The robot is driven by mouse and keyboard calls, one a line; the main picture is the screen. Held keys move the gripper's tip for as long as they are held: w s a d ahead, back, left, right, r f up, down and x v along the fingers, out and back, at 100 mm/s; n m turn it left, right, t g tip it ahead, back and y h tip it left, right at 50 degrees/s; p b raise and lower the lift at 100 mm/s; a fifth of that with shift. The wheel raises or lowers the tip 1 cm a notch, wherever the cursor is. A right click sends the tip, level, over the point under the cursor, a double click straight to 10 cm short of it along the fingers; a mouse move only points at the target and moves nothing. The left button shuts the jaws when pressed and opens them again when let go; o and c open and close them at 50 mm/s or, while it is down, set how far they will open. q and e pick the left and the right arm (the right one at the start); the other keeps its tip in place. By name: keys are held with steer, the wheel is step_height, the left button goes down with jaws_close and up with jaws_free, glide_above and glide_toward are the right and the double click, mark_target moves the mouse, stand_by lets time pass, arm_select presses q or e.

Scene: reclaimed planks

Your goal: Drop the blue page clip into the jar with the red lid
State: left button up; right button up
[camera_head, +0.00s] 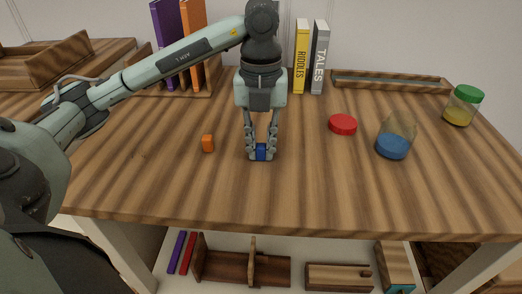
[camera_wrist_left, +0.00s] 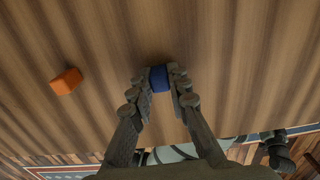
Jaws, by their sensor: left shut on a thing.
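A small blue page clip (camera_head: 261,152) is held between the fingertips of my left gripper (camera_head: 261,155), at or just above the tabletop. In the left wrist view the blue clip (camera_wrist_left: 159,78) sits between both fingers of the left gripper (camera_wrist_left: 160,85). A red lid (camera_head: 342,124) lies flat on the table, right of the gripper. An open glass jar (camera_head: 397,132) with blue contents stands right of the red lid. Another jar (camera_head: 462,106) with yellow contents and a green lid stands at the far right. My right gripper is not in view.
An orange block (camera_head: 208,143) lies left of my gripper; it also shows in the left wrist view (camera_wrist_left: 66,81). Books (camera_head: 302,56) stand at the back, with a shallow tray (camera_head: 390,82) at back right. The table front is clear.

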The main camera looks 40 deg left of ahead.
mark_target(261, 144)
arm_select(q)
steer(key=shift+r, duration=0.1)
steer(key=shift+c, duration=0.4)
steer(key=shift+r, duration=0.2)
step_height(261, 144, up, 4)
steer(key=shift+w+p, duration=0.1)
steer(key=shift+p, duration=0.45)
steer(key=s+a+r+b, duration=0.1)
steer(key=s+a+r, duration=0.5)
steer(key=s+a, duration=0.2)
steer(key=shift+s+a+r, duration=0.15)
steer(key=shift+s+r, duration=0.05)
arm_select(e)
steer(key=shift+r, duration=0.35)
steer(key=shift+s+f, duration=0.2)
